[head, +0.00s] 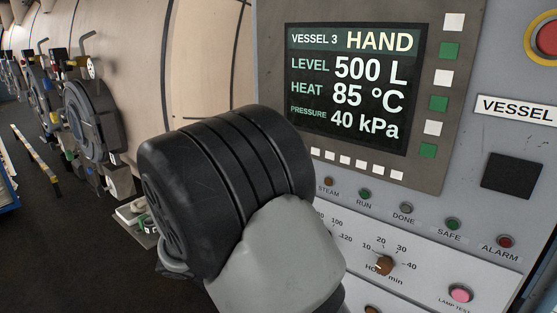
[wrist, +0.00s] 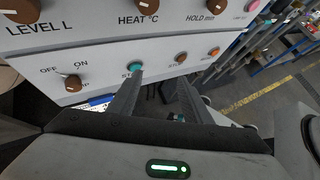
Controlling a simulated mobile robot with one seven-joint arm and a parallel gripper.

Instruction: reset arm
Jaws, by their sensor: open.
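My gripper (wrist: 160,82) shows in the wrist view with its two fingers apart and nothing between them. It points at the lower part of the control panel (wrist: 100,50). The left fingertip overlaps the lower edge of a teal button (wrist: 134,66) whose label is partly hidden; I cannot tell whether it touches. In the head view my arm's dark and grey links stand in front of the panel and hide its lower left part. The gripper itself is not seen there.
The panel's display (head: 353,88) reads VESSEL 3, HAND, 500 L, 85 °C, 40 kPa. A red emergency button (head: 546,38) is at upper right. Brown knobs, such as the ON/OFF one (wrist: 73,83), stick out. Round vessel doors (head: 88,120) line the left; dark floor is open there.

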